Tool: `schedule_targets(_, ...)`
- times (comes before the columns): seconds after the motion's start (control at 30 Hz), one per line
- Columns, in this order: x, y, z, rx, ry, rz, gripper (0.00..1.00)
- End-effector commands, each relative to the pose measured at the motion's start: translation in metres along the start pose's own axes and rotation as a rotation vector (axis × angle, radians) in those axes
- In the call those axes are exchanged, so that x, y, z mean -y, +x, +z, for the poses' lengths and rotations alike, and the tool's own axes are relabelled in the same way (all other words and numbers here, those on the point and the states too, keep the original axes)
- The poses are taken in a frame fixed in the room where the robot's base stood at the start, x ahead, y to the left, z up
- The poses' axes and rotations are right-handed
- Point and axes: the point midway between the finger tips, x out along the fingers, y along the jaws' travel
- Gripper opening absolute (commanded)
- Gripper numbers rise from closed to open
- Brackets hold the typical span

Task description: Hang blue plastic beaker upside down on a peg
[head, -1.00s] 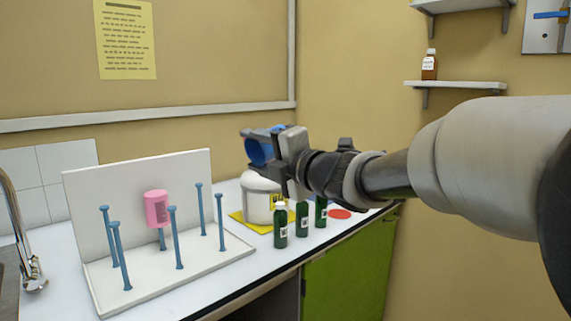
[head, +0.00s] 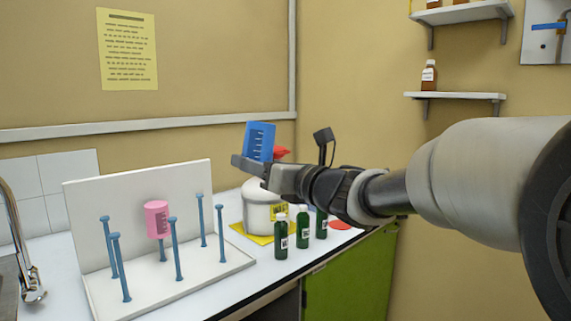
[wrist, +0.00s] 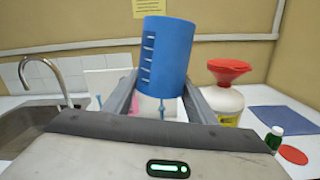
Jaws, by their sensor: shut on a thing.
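The blue beaker (head: 261,141) is held in my gripper (head: 255,163), above the counter and to the right of the peg rack. In the wrist view the beaker (wrist: 165,55) stands between the two fingers of my gripper (wrist: 160,95), slightly tilted, with white graduation marks on its side. Which end is its opening is hard to tell. The white rack (head: 190,262) has several blue pegs, such as one at the front right (head: 221,235). A pink beaker (head: 157,219) hangs on a rear peg. The other visible pegs are bare.
A white container (head: 262,213) with a red funnel (head: 281,152) stands on a yellow mat below my gripper. Several green bottles (head: 281,238) stand in front of it. A faucet (head: 18,235) and sink are at the left. Shelves (head: 455,96) hang on the right wall.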

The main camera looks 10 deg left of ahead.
Motion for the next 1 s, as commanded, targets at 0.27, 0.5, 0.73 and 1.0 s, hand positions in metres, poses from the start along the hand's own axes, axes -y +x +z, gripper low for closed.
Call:
schedule_targets(0.27, -0.001, 0.0, 0.001, 0.001, -0.195, 0.011, 0.25)
schedule_targets(0.5, 0.0, 0.0, -0.003, 0.0, -0.191, 0.011, 0.25)
schedule_targets(0.73, 0.004, -0.001, -0.025, -0.002, -0.188, 0.011, 0.25)
schedule_targets(1.0, 0.01, -0.002, -0.052, -0.003, -0.188, 0.011, 0.25)
